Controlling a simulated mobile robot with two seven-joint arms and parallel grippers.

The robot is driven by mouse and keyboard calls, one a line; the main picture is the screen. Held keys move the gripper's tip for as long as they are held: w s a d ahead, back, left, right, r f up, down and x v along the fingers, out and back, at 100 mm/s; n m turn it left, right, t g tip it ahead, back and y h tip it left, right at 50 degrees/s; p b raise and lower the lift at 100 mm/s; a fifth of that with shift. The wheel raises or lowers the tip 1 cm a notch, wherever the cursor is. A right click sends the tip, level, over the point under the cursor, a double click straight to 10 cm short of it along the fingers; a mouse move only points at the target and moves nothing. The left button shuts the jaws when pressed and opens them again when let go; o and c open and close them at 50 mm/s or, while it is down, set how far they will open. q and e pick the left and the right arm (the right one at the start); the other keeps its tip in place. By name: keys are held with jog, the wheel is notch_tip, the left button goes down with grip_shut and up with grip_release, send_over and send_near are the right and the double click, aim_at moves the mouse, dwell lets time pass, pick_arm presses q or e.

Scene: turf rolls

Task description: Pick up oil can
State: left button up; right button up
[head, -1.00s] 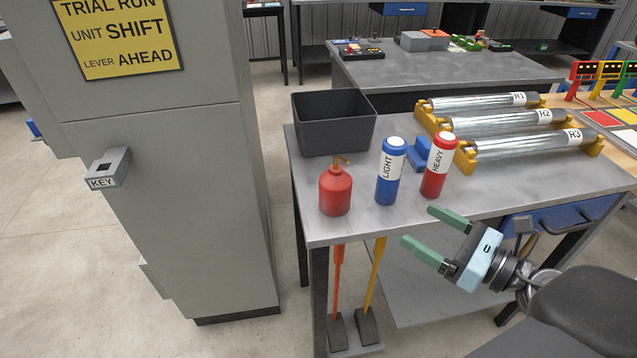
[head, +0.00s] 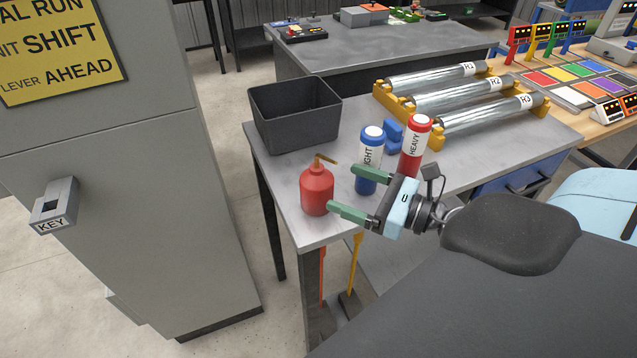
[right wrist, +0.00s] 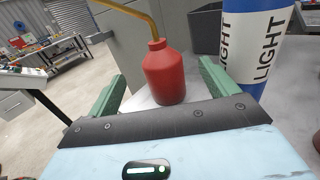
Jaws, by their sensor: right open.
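The red oil can (head: 316,190) with a bent brass spout stands upright near the front left corner of the grey bench (head: 276,170). My right gripper (head: 342,190) is open, with green fingers pointing at the can from its right side in the head view. In the right wrist view the can (right wrist: 165,76) stands ahead between the open fingers, and it looks a little beyond their tips. The jaws hold nothing. My left gripper is not in view.
A blue LIGHT canister (head: 368,172) stands close beside my right gripper, with a red HEAVY canister (head: 414,148) behind it. A dark open bin (head: 296,118) sits behind the can. Three metal rollers (head: 455,95) lie at the back right. A grey cabinet (head: 130,170) stands left.

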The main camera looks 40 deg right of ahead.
aim_at(333, 182)
jog(key=p+x, duration=0.1)
jog(key=x, duration=0.2)
jog(key=shift+w+r, duration=0.2)
jog(key=shift+w, duration=0.1)
jog(key=shift+w+a+f, duration=0.2)
jog(key=p+x, duration=0.1)
jog(key=x, duration=0.3)
jog(key=shift+w+a+r+p, duration=0.2)
jog(key=shift+w+p, duration=0.1)
jog(key=shift+p, duration=0.1)
jog(key=shift+w+a+f, duration=0.15)
jog(key=shift+w+a, duration=0.05)
jog(key=shift+w, duration=0.2)
jog(key=shift+c, duration=0.7)
jog(key=c, duration=1.1)
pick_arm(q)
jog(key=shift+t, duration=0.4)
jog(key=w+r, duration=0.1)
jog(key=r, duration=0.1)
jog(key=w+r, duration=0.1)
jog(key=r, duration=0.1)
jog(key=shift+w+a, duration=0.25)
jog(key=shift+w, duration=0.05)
pick_arm(e)
jog(key=shift+c, duration=0.2)
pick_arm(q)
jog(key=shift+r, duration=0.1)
